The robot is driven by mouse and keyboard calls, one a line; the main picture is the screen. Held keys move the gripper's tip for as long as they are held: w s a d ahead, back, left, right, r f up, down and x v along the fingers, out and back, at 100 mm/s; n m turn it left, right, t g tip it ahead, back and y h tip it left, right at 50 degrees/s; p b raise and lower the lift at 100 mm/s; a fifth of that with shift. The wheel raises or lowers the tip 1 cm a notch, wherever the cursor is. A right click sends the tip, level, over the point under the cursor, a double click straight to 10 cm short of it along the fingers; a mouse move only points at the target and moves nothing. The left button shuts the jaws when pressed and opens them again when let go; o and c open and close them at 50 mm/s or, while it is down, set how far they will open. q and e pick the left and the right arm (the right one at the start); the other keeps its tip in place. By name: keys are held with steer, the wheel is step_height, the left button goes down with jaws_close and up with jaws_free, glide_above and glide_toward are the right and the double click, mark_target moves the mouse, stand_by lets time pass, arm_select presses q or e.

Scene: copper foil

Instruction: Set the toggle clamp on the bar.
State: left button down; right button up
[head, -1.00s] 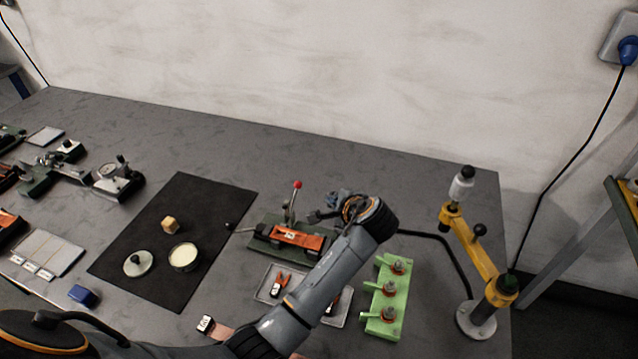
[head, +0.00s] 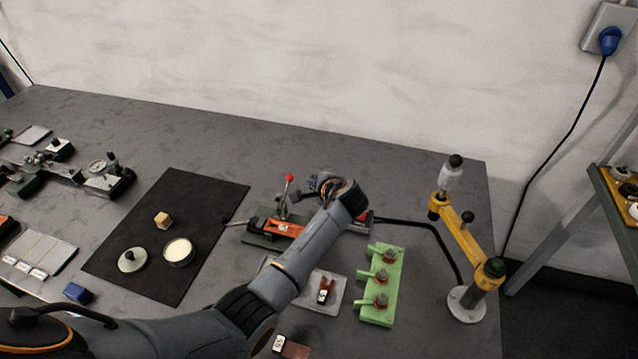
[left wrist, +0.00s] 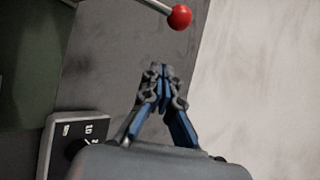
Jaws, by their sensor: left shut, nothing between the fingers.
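The toggle clamp stands upright on a green fixture (head: 262,240), its lever topped by a red ball (head: 290,178). An orange bar (head: 284,228) lies along the fixture; my left forearm covers part of its right end. The red ball also shows at the top of the left wrist view (left wrist: 180,17), beyond the fingertips. My left gripper (head: 312,186) is just right of the ball, apart from it. In the left wrist view its blue-sided fingers (left wrist: 160,78) are together and empty. My right gripper is not in view.
A green rack (head: 383,285) with several red-based knobs and a yellow jointed arm (head: 465,240) stand to the right. A grey tray (head: 335,305) lies in front. A black mat (head: 170,230) with small items lies left. A box with a dial (left wrist: 85,135) is near my gripper.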

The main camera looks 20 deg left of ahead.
mark_target(286, 189)
arm_select(q)
steer(key=shift+w+a+f, duration=0.35)
steer(key=shift+w+a, duration=0.05)
steer(key=shift+w, duration=0.05)
steer(key=shift+s+a+r+p, duration=0.75)
steer(key=shift+a+p, duration=0.1)
steer(key=shift+p, duration=0.4)
steer(key=shift+s+a+r+p, duration=0.2)
steer(key=shift+s+a+p, duration=0.15)
steer(key=shift+s, duration=0.2)
steer(key=shift+w, duration=0.1)
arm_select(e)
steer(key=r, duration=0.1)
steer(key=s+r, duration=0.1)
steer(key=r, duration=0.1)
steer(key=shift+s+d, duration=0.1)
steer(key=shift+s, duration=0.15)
